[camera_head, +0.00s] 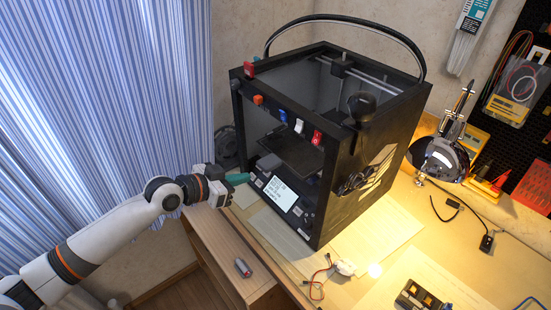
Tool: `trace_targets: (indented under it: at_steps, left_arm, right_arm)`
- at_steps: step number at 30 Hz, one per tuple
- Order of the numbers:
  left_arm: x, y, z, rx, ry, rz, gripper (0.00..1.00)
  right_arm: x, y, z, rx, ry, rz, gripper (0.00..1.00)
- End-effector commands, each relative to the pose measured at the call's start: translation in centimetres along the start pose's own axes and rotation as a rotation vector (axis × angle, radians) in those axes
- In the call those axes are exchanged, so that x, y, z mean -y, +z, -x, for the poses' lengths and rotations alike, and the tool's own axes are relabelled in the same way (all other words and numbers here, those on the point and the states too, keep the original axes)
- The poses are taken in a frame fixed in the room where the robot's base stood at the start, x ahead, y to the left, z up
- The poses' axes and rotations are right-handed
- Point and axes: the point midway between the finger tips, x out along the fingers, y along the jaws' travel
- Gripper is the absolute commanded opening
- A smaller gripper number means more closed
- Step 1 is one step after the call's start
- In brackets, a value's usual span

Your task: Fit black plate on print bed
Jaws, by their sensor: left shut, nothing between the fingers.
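A black box-shaped 3D printer (345,190) stands on the workbench with its front open. A dark flat plate (292,149) lies level inside it at mid height. I cannot tell whether this is the print bed alone or the black plate on the bed. My left gripper (219,193) is shut and empty, just left of the printer's lower front, outside the opening. My right gripper is not in view.
A green object (237,179) is beside my left gripper. A small grey cylinder (242,268) lies near the bench edge. Papers (378,232) and cables lie around the printer. A dark domed device (440,155) stands at right. Blue striped curtains (95,110) hang at left.

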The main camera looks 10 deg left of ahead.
Motion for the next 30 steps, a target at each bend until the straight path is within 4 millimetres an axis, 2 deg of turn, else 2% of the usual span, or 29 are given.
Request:
trace_targets:
  at_steps: [30]
  left_arm:
    - [0.0,1.2,-2.9,0.001,0.000,0.000,0.00]
  right_arm:
    - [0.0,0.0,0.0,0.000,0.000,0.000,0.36]
